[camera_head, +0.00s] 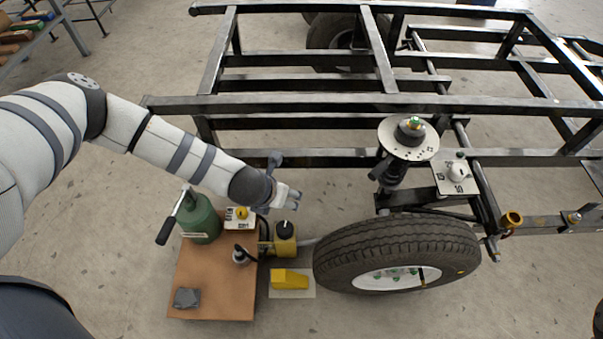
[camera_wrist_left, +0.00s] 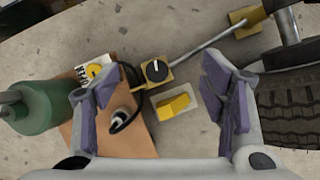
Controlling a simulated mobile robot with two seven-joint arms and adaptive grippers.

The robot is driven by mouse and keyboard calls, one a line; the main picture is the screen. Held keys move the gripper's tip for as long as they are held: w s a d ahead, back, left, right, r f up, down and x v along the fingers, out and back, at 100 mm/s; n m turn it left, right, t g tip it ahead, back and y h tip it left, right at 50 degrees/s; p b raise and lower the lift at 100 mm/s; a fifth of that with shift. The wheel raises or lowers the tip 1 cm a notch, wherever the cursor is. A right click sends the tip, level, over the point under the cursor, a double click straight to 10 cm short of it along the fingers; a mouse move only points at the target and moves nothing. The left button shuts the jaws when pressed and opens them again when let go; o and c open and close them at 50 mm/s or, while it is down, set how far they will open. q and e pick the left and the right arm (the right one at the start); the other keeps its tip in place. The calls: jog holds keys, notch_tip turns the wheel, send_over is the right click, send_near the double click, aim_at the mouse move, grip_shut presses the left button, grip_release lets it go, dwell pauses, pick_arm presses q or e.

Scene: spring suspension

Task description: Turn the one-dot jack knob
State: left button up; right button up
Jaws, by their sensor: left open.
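A black round knob (camera_head: 286,228) with a white pointer line sits on a yellow box (camera_head: 284,246) on the floor side of the cart, left of the tyre. In the left wrist view the knob (camera_wrist_left: 157,70) shows on its yellow box, between and beyond the open fingers. I cannot make out any dots on it. My left gripper (camera_head: 291,197) is open and empty, above and just behind the knob in the head view; its spread fingers also show in the left wrist view (camera_wrist_left: 160,98). My right gripper does not show.
A yellow knob (camera_head: 241,213) on a labelled white plate and a green cylinder (camera_head: 202,222) stand on a brown board (camera_head: 218,290). A yellow wedge (camera_head: 290,279) lies nearby. The tyre (camera_head: 340,262) and black frame (camera_head: 300,104) bound the right and back.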

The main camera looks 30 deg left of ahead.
pick_arm(q)
jog(key=g+b, duration=0.1)
jog(key=b, duration=0.6)
send_near(284, 228)
jog(key=b+x, duration=0.5)
jog(key=x, duration=0.4)
jog(key=shift+s+d+f, duration=0.1)
jog(key=shift+f, duration=0.1)
jog(key=shift+w+f, duration=0.3)
jog(key=shift+f, duration=0.2)
jog(key=shift+r, duration=0.1)
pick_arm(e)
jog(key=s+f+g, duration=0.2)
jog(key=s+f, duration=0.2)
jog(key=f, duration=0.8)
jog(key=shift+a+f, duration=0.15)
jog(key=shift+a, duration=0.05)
pick_arm(q)
jog(key=shift+c, duration=0.2)
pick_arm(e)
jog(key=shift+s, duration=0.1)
pick_arm(q)
jog(key=c, duration=1.1)
